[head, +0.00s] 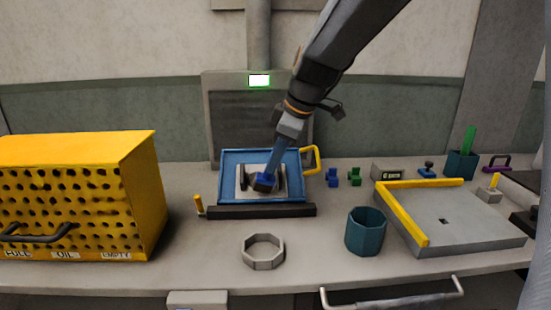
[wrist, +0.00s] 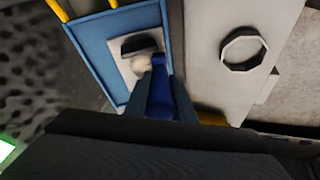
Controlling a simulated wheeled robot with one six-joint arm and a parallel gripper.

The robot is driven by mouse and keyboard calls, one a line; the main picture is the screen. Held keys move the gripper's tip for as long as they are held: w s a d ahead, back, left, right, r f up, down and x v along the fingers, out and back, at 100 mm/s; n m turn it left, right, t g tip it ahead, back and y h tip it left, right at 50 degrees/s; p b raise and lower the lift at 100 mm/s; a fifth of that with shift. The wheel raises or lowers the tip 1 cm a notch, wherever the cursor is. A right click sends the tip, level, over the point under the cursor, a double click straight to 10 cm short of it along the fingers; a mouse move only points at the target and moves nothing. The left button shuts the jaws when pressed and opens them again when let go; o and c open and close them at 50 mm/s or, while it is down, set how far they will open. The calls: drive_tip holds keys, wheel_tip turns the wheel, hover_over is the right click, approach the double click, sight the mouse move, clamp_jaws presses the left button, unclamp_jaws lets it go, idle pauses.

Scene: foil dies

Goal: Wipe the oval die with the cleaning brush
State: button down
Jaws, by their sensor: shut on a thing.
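My gripper (head: 270,168) is shut on a blue block-like thing, which I take to be the cleaning brush (head: 264,183). It points down over a pale plate (head: 259,193) in a blue tray (head: 232,158). Two dark upright pieces stand on the plate, left (head: 243,178) and right (head: 281,178) of the brush. In the wrist view the brush (wrist: 160,92) sits between the fingers, beside a pale rounded patch (wrist: 143,62) and a dark piece (wrist: 139,44). The pale patch may be the oval die. Contact with the brush is hidden.
A yellow perforated box (head: 140,190) stands at left. A pale ring (head: 263,252) and a teal cup (head: 365,231) stand in front. A grey slab (head: 455,222) with a yellow edge lies at right. Several small blue and green pieces stand behind the cup.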

drive_tip(key=shift+w+f, duration=0.1)
drive_tip(key=shift+f, duration=0.05)
drive_tip(key=shift+w+d+r+p, duration=0.1)
drive_tip(key=shift+w+r+p, duration=0.1)
drive_tip(key=shift+w+r, duration=0.4)
drive_tip(key=shift+w+r+p, duration=0.2)
drive_tip(key=shift+w+r, duration=0.15)
drive_tip(key=shift+w, duration=0.45)
drive_tip(key=shift+w+r, duration=0.9)
drive_tip(key=shift+w, duration=0.95)
drive_tip(key=shift+s+f+b, duration=0.2)
drive_tip(key=shift+s+f, duration=0.25)
drive_tip(key=shift+s, duration=0.3)
drive_tip(key=shift+s+f+b, duration=0.15)
drive_tip(key=shift+s+f, duration=0.3)
drive_tip(key=shift+s, duration=0.25)
drive_tip(key=shift+s+f+b, duration=0.2)
drive_tip(key=shift+s+f, duration=0.25)
drive_tip(key=shift+s, duration=0.3)
drive_tip(key=shift+s+f+b, duration=0.2)
drive_tip(key=shift+s+f, duration=0.05)
drive_tip(key=shift+s, duration=0.3)
drive_tip(key=shift+s+f+b, duration=0.15)
drive_tip(key=shift+s+f, duration=0.1)
drive_tip(key=shift+s, duration=0.3)
drive_tip(key=shift+r, duration=0.1)
